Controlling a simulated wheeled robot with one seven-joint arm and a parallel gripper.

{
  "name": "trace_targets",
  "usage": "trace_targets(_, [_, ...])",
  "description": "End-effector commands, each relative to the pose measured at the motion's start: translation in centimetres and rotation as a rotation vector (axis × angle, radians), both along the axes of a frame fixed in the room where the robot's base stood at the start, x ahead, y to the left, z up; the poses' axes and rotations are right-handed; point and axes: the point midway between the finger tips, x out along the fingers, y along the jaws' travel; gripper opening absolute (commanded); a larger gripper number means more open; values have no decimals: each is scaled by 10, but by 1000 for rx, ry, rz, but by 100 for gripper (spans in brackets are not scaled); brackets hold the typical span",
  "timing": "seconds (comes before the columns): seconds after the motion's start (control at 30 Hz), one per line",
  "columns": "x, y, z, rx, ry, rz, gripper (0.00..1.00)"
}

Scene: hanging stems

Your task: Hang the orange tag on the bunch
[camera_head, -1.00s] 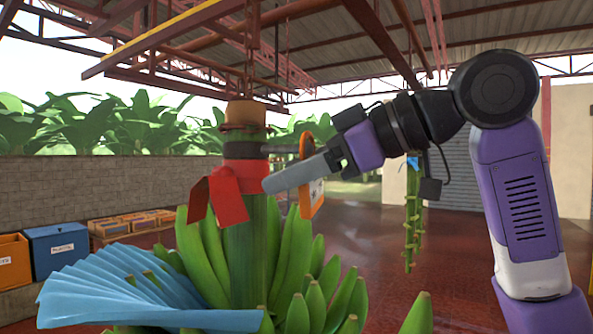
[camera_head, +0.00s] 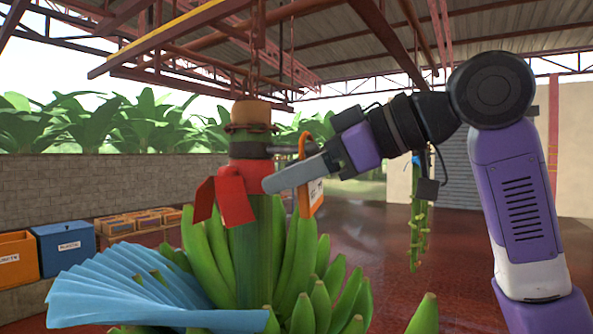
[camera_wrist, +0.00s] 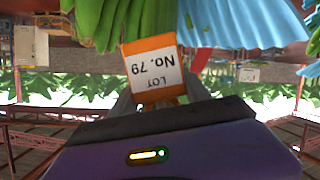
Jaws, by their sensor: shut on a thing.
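The bunch (camera_head: 300,262) of green bananas hangs from a thick stem (camera_head: 251,262) with a red ribbon (camera_head: 232,197) tied around it and a dark band above. My gripper (camera_head: 283,177) is right of the stem, level with the ribbon, and shut on the orange tag (camera_head: 311,198). The tag has a white label and an orange loop rising above the fingers. In the wrist view the tag (camera_wrist: 153,70) shows its label, "LOT No. 79", upside down between the fingers, with the bananas beyond. I cannot tell whether the loop touches the stem.
A pleated blue sheet (camera_head: 150,290) spreads at the lower left of the bunch. A bare stalk (camera_head: 417,215) hangs behind my arm. Blue (camera_head: 65,248) and orange (camera_head: 17,257) bins stand by the left wall. Open red floor lies to the right.

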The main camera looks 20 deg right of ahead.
Motion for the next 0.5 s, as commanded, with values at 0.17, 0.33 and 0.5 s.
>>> trace_targets(0.17, [3,2,0,1,1,0,3])
trace_targets(0.33, [5,3,0,0,0,-1,3])
trace_targets(0.5, [8,5,0,0,0,0,3])
